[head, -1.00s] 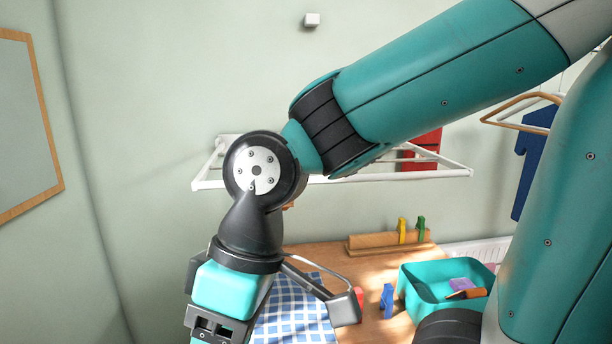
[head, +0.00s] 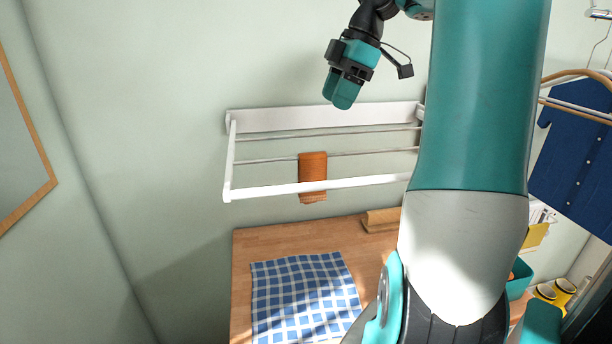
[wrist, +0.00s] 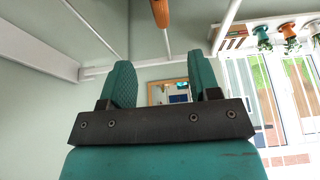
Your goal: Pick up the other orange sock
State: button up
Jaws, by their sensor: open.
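An orange sock (head: 312,172) hangs over a rod of the white wall rack (head: 262,193), its lower end below the front rail. An orange piece, probably the same sock, shows at the top edge of the wrist view (wrist: 160,12). My gripper (head: 339,100) is above the rack, up and slightly right of the sock in the head view, apart from it. In the wrist view my gripper (wrist: 162,78) has its two teal fingers spread with nothing between them. The other orange sock cannot be clearly made out.
A wooden table (head: 285,236) with a blue checked cloth (head: 300,295) stands below the rack. A wooden rail (head: 381,219) lies at its back. My arm hides the rack's right end and most of the teal bin (head: 520,280). A blue garment (head: 575,150) hangs at right.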

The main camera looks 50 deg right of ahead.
aim_at(314, 153)
jog(key=b+x, duration=0.2)
jog(key=x, duration=0.7)
jog(key=shift+p+x, duration=0.55)
jog(key=shift+x, duration=2.5)
jog(key=c, duration=1)
